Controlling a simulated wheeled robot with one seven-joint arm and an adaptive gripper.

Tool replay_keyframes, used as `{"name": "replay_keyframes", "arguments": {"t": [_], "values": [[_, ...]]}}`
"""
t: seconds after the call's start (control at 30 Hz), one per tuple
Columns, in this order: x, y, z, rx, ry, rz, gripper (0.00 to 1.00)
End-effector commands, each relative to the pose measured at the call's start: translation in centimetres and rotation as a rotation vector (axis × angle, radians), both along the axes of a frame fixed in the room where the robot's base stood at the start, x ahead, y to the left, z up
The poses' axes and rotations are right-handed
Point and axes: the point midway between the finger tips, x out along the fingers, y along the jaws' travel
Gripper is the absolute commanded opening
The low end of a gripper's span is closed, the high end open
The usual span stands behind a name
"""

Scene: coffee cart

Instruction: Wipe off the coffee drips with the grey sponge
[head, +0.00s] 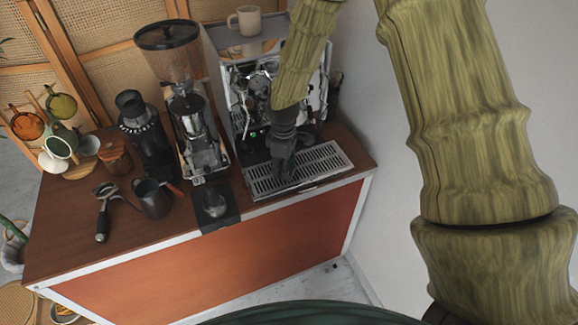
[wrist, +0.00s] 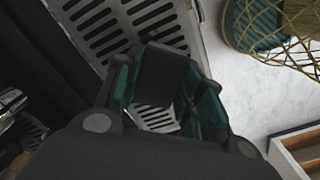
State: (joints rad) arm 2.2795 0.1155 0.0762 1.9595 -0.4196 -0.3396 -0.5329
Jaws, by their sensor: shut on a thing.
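My gripper (head: 284,168) reaches down over the slotted metal drip tray (head: 328,160) at the front of the espresso machine. In the wrist view its fingers with teal inner sides (wrist: 163,95) close around a dark grey block, which looks like the grey sponge (wrist: 160,72). The drip tray (wrist: 110,28) shows behind and below the block in the wrist view. In the head view the sponge is not clearly distinguishable from the dark gripper. I cannot tell whether the sponge touches the tray. I cannot make out coffee drips; the gripper covers part of the tray.
The espresso machine (head: 262,85) stands behind the tray, with a beige mug (head: 245,20) on top. A grinder (head: 190,120), a tamper on a dark mat (head: 215,208), a dark pitcher (head: 153,198) and a portafilter (head: 104,208) stand to the left. The cart's right edge and a wall are close.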

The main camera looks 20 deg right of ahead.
Motion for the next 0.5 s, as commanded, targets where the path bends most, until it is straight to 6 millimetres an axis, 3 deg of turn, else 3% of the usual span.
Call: {"name": "replay_keyframes", "arguments": {"t": [0.5], "values": [[-0.5,3.0,-0.4,0.001,0.006,-0.002,0.20]]}}
